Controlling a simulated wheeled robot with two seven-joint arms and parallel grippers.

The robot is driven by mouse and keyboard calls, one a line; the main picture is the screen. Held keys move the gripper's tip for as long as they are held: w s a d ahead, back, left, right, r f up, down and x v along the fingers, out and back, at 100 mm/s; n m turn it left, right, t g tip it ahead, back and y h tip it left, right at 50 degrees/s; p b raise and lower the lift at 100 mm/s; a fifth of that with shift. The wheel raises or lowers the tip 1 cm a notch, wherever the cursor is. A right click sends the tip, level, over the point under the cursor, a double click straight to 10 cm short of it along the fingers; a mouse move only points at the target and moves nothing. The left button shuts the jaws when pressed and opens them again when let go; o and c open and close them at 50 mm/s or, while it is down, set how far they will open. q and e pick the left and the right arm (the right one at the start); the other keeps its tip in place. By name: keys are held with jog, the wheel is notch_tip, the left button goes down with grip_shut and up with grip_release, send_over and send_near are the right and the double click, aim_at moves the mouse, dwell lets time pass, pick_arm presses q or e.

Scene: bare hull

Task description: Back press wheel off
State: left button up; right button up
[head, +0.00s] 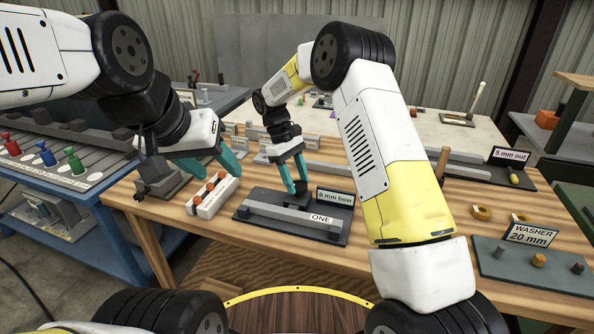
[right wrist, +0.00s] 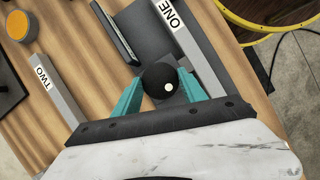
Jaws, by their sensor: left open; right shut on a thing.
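A black round knob with a white dot (right wrist: 160,82), which looks like the press wheel, sits between the teal fingers of my right gripper (right wrist: 158,95) in the right wrist view. That gripper is shut on it. In the head view my right gripper (head: 297,186) points down at the dark press base (head: 262,197), and its fingers hide the wheel. A grey bar marked ONE (head: 285,216) lies along the front of the base, beside a sign reading 8 mm bow (head: 336,196). My left gripper (head: 222,172) is open above a white block with orange knobs (head: 213,194).
A second bar marked TWO (right wrist: 58,92) lies on the wooden bench. At right stand a WASHER 20 mm board (head: 530,263), orange rings (head: 482,212) and a 5 mm out sign (head: 510,157). A blue-framed table with coloured pegs (head: 45,153) is at left.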

dwell(0.3)
jog(key=o, duration=1.4)
jog(key=shift+c, duration=0.2)
jog(key=shift+r, duration=0.1)
jog(key=v, duration=0.7)
jog(key=shift+r, duration=0.25)
jog(key=shift+w+a, duration=0.1)
jog(key=shift+a, duration=0.05)
